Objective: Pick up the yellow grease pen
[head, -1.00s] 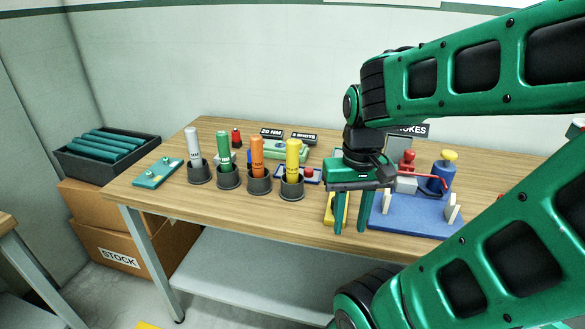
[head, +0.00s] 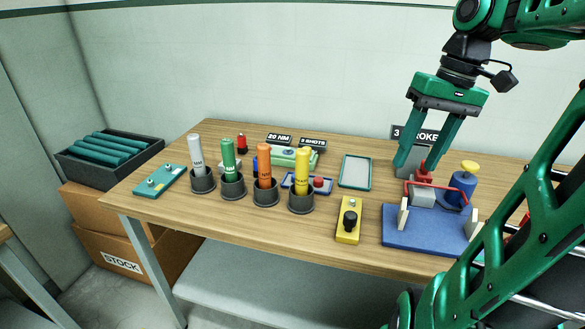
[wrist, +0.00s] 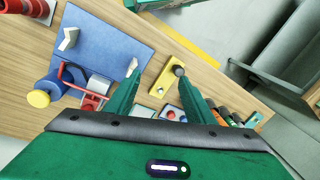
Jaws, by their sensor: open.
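The yellow grease pen (head: 303,170) stands upright in a dark round cup (head: 301,204), at the right end of a row of cupped pens on the bench. My gripper (head: 424,160) is open and empty, raised above the bench well to the right of the yellow pen, over the back of the blue fixture plate. In the wrist view my gripper (wrist: 160,82) has its fingers apart with nothing held between them. The pens show small and partly hidden beyond the right finger there, so I cannot clearly pick out the yellow one.
Orange (head: 264,163), green (head: 228,158) and white (head: 196,154) pens stand in cups left of the yellow one. A yellow block with a black knob (head: 349,220) and the blue fixture plate (head: 420,238) lie to the right. A teal-rimmed tray (head: 355,172) is behind.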

